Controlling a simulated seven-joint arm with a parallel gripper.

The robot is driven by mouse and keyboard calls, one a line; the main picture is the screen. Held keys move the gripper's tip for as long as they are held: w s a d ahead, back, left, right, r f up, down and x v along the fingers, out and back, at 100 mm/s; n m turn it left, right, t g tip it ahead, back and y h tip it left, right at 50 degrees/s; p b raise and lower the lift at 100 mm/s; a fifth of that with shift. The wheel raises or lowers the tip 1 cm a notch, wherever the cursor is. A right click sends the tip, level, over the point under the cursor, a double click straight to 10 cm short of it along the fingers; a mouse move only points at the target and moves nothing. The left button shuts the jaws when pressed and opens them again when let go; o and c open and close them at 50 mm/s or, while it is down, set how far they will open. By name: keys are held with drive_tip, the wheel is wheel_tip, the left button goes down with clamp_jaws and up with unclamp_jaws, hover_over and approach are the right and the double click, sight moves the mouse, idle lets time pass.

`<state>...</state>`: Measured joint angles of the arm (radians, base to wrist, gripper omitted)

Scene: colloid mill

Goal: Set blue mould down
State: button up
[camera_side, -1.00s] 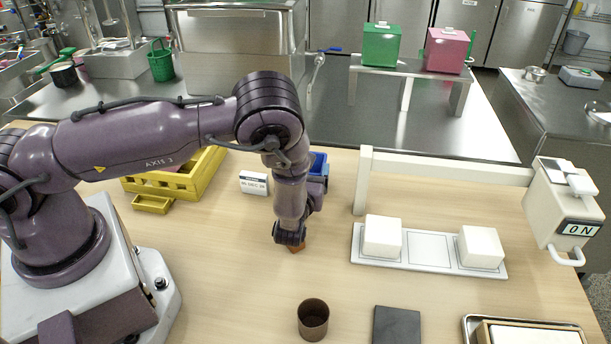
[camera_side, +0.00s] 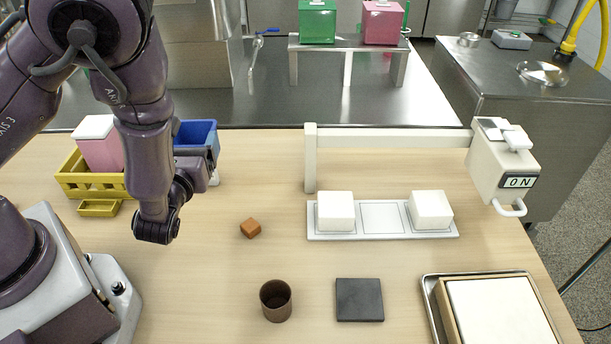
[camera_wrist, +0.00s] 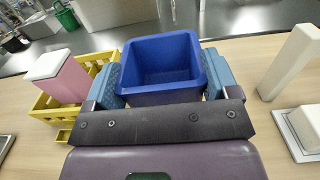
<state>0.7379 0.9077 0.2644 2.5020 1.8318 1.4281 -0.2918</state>
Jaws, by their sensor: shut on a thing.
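The blue mould (camera_side: 203,128) is an open, hollow square box. It shows partly behind my arm in the side view, right of the yellow crate. In the wrist view the mould (camera_wrist: 163,66) is upright and looks empty, held between the two blue finger pads of my gripper (camera_wrist: 162,82). My gripper (camera_side: 198,168) is shut on it. The mould's underside is hidden, so I cannot tell whether it touches the table.
The yellow crate (camera_side: 75,180) holds a pink box (camera_side: 103,154) with a white lid. A small brown block (camera_side: 250,228), a brown cup (camera_side: 276,301) and a dark slab (camera_side: 359,300) stand on the table. A white tray (camera_side: 383,217) carries two white blocks. Bare table lies between.

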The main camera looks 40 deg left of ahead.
drive_tip(key=w+d, duration=0.5)
drive_tip(key=d, duration=0.6)
drive_tip(key=w+d, duration=0.5)
drive_tip(key=d, duration=0.6)
drive_tip(key=shift+w+d+f, duration=0.9)
drive_tip(key=shift+w+f, duration=0.6)
drive_tip(key=shift+w, duration=0.6)
drive_tip(key=shift+w+d+f, duration=0.9)
drive_tip(key=shift+w+f, duration=0.65)
drive_tip(key=shift+w, duration=0.5)
drive_tip(key=shift+w+d+f, duration=0.9)
drive_tip(key=shift+w+f, duration=0.6)
drive_tip(key=shift+w, duration=0.6)
drive_tip(key=shift+f, duration=1.4)
drive_tip(key=shift+f, duration=0.1)
drive_tip(key=o, duration=0.7)
